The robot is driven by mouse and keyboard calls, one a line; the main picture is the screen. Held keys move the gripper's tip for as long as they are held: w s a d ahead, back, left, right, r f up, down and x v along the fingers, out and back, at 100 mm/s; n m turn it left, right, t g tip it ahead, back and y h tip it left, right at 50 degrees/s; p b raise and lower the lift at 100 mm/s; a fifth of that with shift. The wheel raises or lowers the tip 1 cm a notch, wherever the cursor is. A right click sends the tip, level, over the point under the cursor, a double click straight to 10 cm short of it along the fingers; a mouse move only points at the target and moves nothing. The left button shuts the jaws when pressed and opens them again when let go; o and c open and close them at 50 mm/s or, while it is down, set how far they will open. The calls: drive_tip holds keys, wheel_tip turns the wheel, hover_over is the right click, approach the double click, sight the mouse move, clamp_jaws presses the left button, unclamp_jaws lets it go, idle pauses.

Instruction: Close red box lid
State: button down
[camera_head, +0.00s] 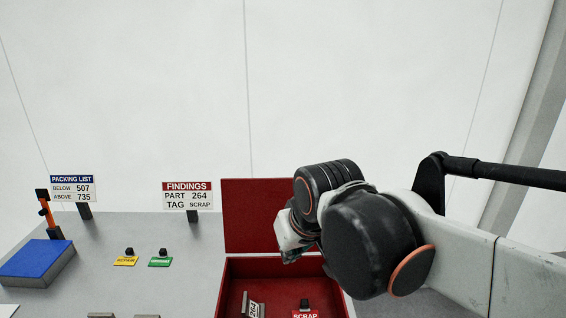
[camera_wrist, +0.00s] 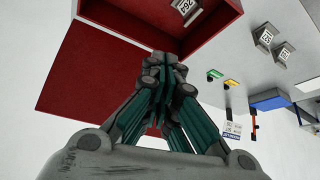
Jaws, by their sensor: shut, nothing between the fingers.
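The red box (camera_head: 232,282) stands on the grey table, with its lid (camera_head: 248,215) open and standing upright at the back. Inside lie a part marked 264 (camera_head: 253,309) and a red SCRAP tag (camera_head: 305,313). In the wrist view the lid (camera_wrist: 85,75) fills the left and the box (camera_wrist: 222,32) is at the top. My gripper (camera_wrist: 165,62) is shut and empty, in front of the lid in that view; I cannot tell if it touches it. In the head view my wrist hides the lid's right part and most of the gripper.
A blue box (camera_head: 36,262) is at the left. Yellow REPAIR (camera_head: 125,261) and green (camera_head: 160,262) tags lie between it and the red box. PACKING LIST (camera_head: 72,188) and FINDINGS (camera_head: 187,195) signs stand at the back. Grey table is clear around the tags.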

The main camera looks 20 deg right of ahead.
drive_tip(key=w+d+r+m+g+p, duration=0.1)
drive_tip(key=w+d+r+p, duration=0.25)
drive_tip(key=w+p, duration=0.35)
drive_tip(key=w+d+r+m+g+p, duration=0.1)
drive_tip(key=w+d+r+p, duration=0.3)
drive_tip(key=w, duration=0.6)
drive_tip(key=w+d+r+m+g+p, duration=0.1)
drive_tip(key=w+d+r+g+p, duration=0.1)
drive_tip(key=w+r+p, duration=0.5)
drive_tip(key=w+d+f+p, duration=0.3)
drive_tip(key=w+d+p, duration=0.15)
drive_tip(key=w, duration=0.35)
drive_tip(key=shift+m+g, duration=0.4)
drive_tip(key=shift+g, duration=0.1)
drive_tip(key=s+f+p, duration=0.1)
drive_tip(key=f, duration=0.2)
drive_tip(key=s+a+f, duration=0.1)
drive_tip(key=f, duration=0.2)
drive_tip(key=s+f+p, duration=0.1)
drive_tip(key=f, duration=0.2)
drive_tip(key=shift+a+f+p, duration=0.3)
drive_tip(key=shift+f, duration=0.1)
